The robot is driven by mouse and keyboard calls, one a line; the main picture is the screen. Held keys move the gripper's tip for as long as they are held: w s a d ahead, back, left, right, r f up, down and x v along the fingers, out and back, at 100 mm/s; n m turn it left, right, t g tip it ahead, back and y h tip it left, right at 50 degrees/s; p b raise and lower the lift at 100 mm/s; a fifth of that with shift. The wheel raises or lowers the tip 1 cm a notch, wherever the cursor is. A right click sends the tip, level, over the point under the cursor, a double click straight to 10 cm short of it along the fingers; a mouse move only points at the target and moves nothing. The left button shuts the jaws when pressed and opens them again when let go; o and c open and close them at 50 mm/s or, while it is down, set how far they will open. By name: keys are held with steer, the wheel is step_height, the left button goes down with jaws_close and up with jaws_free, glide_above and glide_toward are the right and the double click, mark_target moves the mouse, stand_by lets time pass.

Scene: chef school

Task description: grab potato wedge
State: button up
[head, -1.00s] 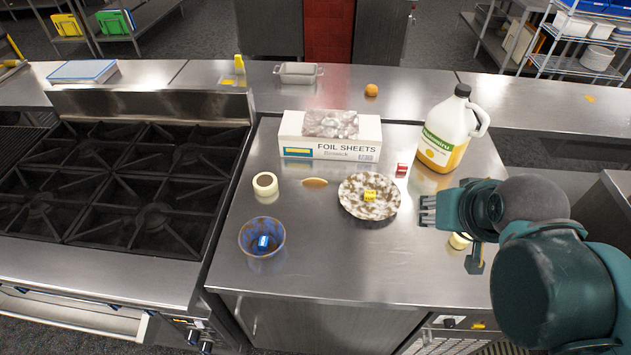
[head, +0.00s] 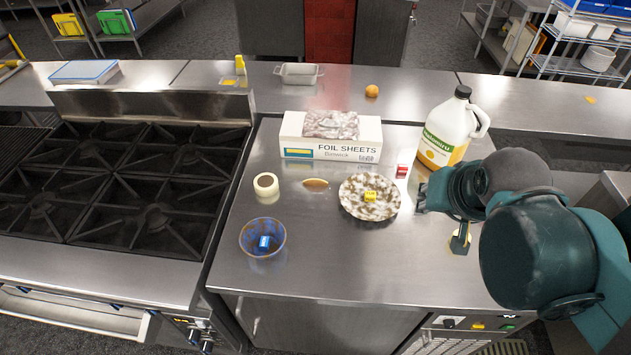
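The potato wedge (head: 316,184) looks like the small tan-orange piece lying on the steel counter, between the tape roll and the speckled plate. My gripper (head: 421,199) is at the right of the counter, to the right of the plate and well away from the wedge. Its fingers are small and partly hidden by the arm, so I cannot tell how far apart they are. I see nothing held in it.
A speckled plate (head: 353,208) carries a yellow block (head: 370,196). Also on the counter (head: 330,260) are a tape roll (head: 266,185), blue bowl (head: 250,236) with a blue block, red block (head: 402,170), foil box (head: 300,140) and big jug (head: 440,140). The front middle is clear.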

steer(key=w+a+m+g+p, duration=0.1)
steer(key=w+a+m+p, duration=0.1)
steer(key=w+a+m, duration=0.45)
steer(key=m+g+h+p, duration=0.25)
steer(key=m+p, duration=0.25)
steer(key=m, duration=0.5)
glide_toward(314, 181)
steer(key=shift+w+a+f+h+b, duration=0.1)
steer(key=shift+w+f+h+b, duration=0.2)
steer(key=shift+h, duration=0.15)
steer(key=shift+f, duration=0.1)
steer(key=shift+x, duration=1.2)
steer(key=shift+f, duration=0.1)
steer(key=shift+x, duration=2.55)
